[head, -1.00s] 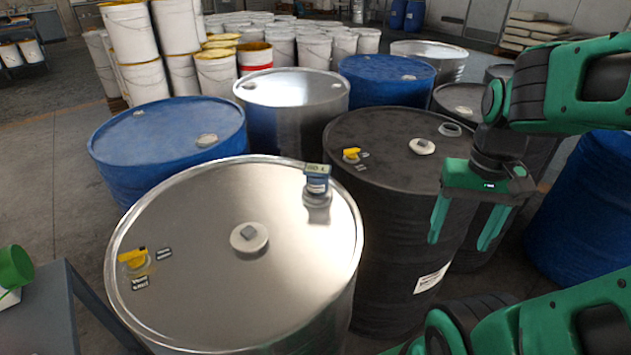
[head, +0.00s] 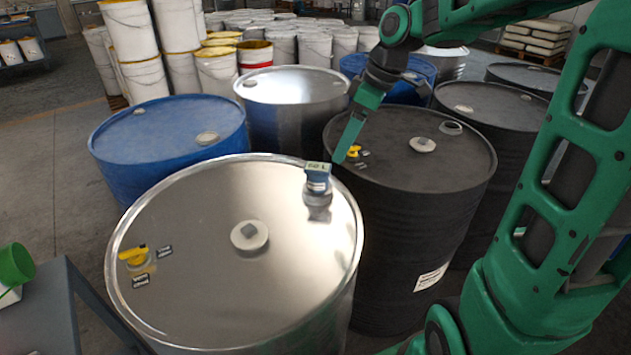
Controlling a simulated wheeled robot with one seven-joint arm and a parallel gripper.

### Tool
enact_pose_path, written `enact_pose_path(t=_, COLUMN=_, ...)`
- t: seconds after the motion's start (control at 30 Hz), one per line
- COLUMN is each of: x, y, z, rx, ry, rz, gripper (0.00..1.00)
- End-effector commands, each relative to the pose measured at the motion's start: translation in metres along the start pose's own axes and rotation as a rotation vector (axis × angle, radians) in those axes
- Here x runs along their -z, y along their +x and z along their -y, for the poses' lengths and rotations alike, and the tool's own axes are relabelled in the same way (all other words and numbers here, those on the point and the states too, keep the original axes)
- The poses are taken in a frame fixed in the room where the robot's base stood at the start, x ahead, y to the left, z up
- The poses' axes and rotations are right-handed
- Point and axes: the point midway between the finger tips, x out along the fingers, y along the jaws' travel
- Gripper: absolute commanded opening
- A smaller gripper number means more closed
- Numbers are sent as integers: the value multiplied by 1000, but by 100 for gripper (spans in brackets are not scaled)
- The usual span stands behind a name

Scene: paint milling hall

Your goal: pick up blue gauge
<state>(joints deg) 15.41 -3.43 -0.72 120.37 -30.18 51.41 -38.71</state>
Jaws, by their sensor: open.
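The blue gauge (head: 317,180) stands upright on a round fitting near the right rim of the shiny steel drum (head: 190,215), with a small pale green display on its top. My gripper (head: 341,158) points down just right of and behind the gauge in the head view. It is seen edge-on, so one finger hides the other; it is open with nothing seen in it. Its tip appears very close to the gauge, and I cannot tell whether they touch. The gauge's front is unobstructed.
The steel drum also carries a yellow valve (head: 133,255) and a central grey-white cap (head: 249,236). A black drum (head: 395,185) with another yellow valve stands close to the right. Blue drums, another steel drum and white pails stand behind. A grey table (head: 50,310) is at lower left.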

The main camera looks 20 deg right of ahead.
Motion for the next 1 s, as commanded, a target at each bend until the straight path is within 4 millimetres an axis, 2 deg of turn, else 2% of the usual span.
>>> enact_pose_path(t=0.03, x=12, y=3, z=-3, rx=13, ry=-60, rz=-17, gripper=66)
enact_pose_path(t=0.1, x=25, y=5, z=-4, rx=25, ry=-126, rz=-38, gripper=66)
enact_pose_path(t=0.23, x=35, y=12, z=-3, rx=36, ry=-177, rz=-54, gripper=66)
enact_pose_path(t=0.5, x=36, y=50, z=-1, rx=37, ry=-176, rz=-54, gripper=66)
enact_pose_path(t=0.77, x=36, y=67, z=0, rx=36, ry=-176, rz=-53, gripper=66)
enact_pose_path(t=1.0, x=33, y=100, z=5, rx=37, ry=-174, rz=-52, gripper=66)
